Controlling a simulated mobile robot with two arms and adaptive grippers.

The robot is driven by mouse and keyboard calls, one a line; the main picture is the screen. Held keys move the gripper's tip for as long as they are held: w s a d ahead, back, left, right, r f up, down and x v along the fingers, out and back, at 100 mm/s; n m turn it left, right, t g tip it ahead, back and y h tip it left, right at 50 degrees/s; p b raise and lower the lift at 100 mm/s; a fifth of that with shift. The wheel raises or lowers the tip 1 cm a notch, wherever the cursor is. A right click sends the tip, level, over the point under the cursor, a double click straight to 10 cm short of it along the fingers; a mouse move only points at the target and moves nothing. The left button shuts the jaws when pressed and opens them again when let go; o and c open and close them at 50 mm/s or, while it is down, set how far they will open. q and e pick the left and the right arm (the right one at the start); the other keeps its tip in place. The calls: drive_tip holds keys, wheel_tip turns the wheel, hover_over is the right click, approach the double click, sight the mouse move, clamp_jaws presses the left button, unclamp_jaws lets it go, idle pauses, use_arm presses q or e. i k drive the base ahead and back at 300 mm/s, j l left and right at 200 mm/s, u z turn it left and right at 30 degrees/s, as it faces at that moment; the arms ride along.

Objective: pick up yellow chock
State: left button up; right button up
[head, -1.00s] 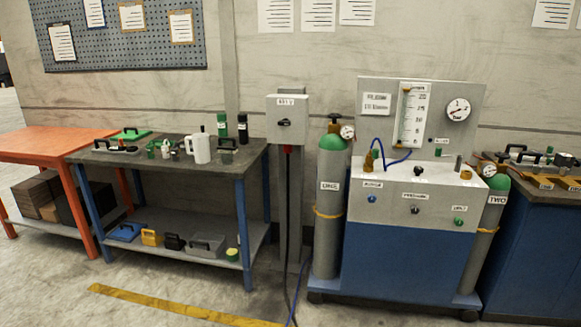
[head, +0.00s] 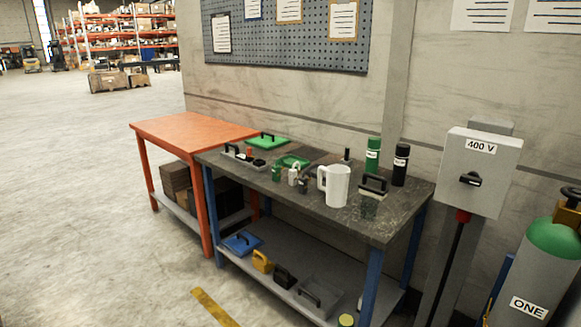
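The yellow chock (head: 263,262) is a small block with a handle-like top. It sits on the lower grey shelf (head: 327,262) of the dark-topped workbench in the head view. A blue item with a black handle (head: 241,243) lies to its left and a black chock-like block (head: 285,277) stands close to its right. Neither of my grippers shows in the head view.
The workbench top (head: 320,185) holds a white jug (head: 334,186), bottles and several small items. A grey bin (head: 320,296) is further right on the shelf. An orange table (head: 190,133) adjoins on the left. The floor (head: 110,220) in front-left is clear.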

sight(260, 261)
drive_tip(key=i+j+u, duration=0.2)
drive_tip(key=i, duration=0.3)
drive_tip(key=i+u, duration=0.25)
drive_tip(key=i, duration=0.2)
